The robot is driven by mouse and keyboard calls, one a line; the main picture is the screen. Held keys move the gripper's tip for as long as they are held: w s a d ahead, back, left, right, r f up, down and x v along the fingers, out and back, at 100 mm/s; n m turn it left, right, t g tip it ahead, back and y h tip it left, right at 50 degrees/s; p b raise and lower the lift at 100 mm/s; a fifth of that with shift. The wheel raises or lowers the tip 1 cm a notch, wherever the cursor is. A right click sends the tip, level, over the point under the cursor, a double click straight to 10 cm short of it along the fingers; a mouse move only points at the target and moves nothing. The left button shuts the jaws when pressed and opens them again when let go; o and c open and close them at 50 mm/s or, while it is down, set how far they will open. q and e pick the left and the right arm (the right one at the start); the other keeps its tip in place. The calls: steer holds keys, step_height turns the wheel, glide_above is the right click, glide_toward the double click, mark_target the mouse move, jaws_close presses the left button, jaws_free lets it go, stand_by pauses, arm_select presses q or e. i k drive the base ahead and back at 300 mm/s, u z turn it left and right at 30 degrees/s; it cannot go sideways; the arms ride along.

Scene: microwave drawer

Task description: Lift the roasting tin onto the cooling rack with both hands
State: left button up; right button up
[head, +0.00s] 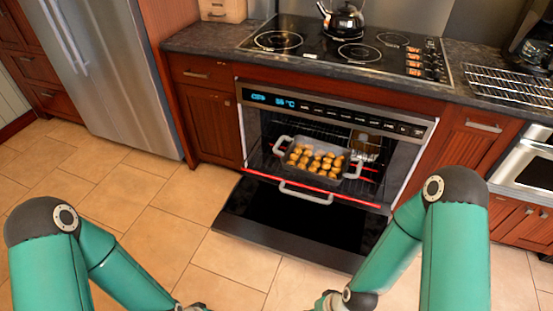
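The roasting tin (345,162), grey with a light handle at each end and several golden-brown pieces of food in it, sits inside the open oven (392,146) on a rack with a red front edge. The wire cooling rack (510,86) lies empty on the dark counter right of the hob. Only small parts of my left gripper (192,307) and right gripper (326,301) show at the bottom edge. Both are well short of the tin and apart from it. Their fingers cannot be made out.
The oven door (300,222) is folded down in front of the oven, with its light handle at its upper edge. A black kettle (342,20) stands on the hob (318,40). A coffee maker (536,45) stands behind the cooling rack. The tiled floor (150,205) is clear on the left.

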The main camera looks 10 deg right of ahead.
mark_target(516, 85)
steer(key=z, duration=0.8)
steer(key=i, duration=0.15)
steer(key=u, duration=2.65)
steer(key=i, duration=0.2)
steer(key=u, duration=0.8)
steer(key=i, duration=0.6)
steer(key=z, duration=1.35)
steer(key=i, duration=0.2)
steer(key=z, duration=2.25)
steer(key=i, duration=0.15)
steer(key=z, duration=0.55)
